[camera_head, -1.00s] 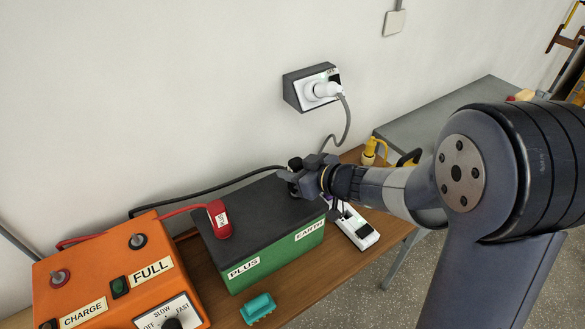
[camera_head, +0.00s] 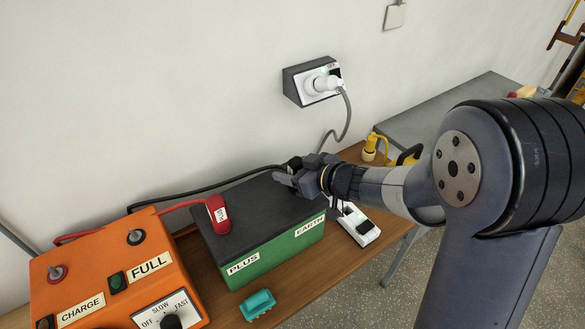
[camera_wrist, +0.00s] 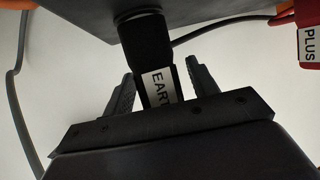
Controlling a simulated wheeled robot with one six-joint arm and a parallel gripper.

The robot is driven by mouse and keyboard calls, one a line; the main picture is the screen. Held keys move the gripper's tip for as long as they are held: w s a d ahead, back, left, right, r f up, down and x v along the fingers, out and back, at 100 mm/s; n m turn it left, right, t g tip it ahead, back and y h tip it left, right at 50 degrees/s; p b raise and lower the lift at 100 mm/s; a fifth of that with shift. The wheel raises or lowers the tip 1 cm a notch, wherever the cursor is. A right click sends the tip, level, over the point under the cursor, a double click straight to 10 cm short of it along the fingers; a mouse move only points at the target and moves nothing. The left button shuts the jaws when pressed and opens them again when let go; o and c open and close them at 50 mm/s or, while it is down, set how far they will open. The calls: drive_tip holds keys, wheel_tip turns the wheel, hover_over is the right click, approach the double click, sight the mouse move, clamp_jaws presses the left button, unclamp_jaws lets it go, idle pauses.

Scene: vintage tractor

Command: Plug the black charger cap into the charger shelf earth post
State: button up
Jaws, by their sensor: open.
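The black charger cap (camera_wrist: 152,62) with its white EARTH label stands between the two fingers of my gripper (camera_wrist: 160,88) in the wrist view. The fingers are apart, with a gap beside the cap. The cap's far end meets the dark top of the green box (camera_wrist: 215,8), and the earth post itself is hidden there. In the head view, my gripper (camera_head: 296,178) is at the EARTH end of the green box (camera_head: 285,247), and the cap is mostly hidden.
A red PLUS cap (camera_head: 218,213) sits on the box's other end. The orange charger (camera_head: 105,265) stands at left, with a teal clip (camera_head: 257,306) in front. A white device (camera_head: 358,225) lies on the bench right of the box. A wall socket (camera_head: 313,84) is behind.

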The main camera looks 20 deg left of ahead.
drive_tip(key=v, duration=1)
drive_tip(key=shift+s+d, duration=0.2)
drive_tip(key=shift+d, duration=0.15)
drive_tip(key=x, duration=1)
drive_tip(key=shift+w+a, duration=0.15)
drive_tip(key=shift+a, duration=0.1)
drive_tip(key=shift+w+a+r, duration=0.1)
drive_tip(key=shift+a, duration=0.05)
drive_tip(key=shift+r+p, duration=0.3)
drive_tip(key=shift+f, duration=0.1)
